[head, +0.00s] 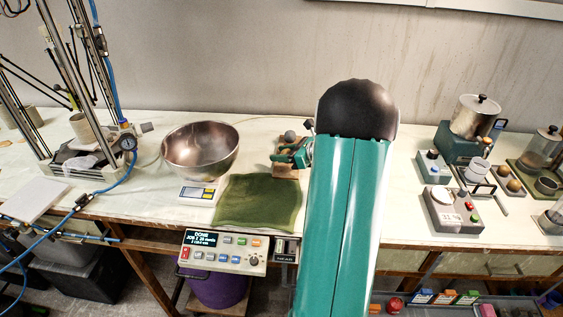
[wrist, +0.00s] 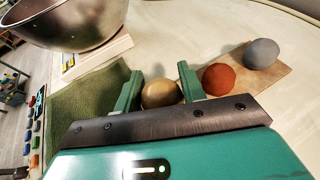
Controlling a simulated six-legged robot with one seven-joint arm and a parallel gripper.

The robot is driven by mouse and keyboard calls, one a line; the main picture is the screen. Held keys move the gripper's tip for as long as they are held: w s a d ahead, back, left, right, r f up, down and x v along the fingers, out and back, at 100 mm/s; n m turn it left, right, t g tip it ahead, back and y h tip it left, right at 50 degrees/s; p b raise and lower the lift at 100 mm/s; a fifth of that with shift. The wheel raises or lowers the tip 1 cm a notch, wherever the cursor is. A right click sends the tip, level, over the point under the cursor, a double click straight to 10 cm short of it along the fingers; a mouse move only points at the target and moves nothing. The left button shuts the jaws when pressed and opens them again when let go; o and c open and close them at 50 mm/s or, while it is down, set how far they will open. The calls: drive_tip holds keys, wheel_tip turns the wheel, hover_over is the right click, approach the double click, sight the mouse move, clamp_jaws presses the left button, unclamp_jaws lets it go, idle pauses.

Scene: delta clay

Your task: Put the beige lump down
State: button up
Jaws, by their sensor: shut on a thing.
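The beige lump (wrist: 160,94) is a round tan ball between the two green fingers of my gripper (wrist: 160,74) in the wrist view. My gripper is shut on it. In the head view, my gripper (head: 294,157) is over the small wooden board, and my arm hides much of that spot. The board (wrist: 262,80) holds a red-orange lump (wrist: 218,79) just right of my gripper and a grey lump (wrist: 262,53) farther right. The grey lump (head: 290,136) also shows in the head view. I cannot tell whether the beige lump touches the board.
A green cloth (head: 257,203) lies left of the board. A metal bowl (head: 201,150) stands on a white scale (head: 199,192). A control panel (head: 222,251) sits at the table's front edge. Pots and small devices (head: 441,212) stand at the right. Bare tabletop lies behind the board.

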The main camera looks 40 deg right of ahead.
sight(281, 168)
drive_tip(key=shift+w+f, duration=0.15)
drive_tip(key=shift+f, duration=0.8)
drive_tip(key=shift+w+f, duration=0.15)
drive_tip(key=shift+f, duration=0.8)
drive_tip(key=o, duration=1.1)
drive_tip(key=shift+f, duration=0.1)
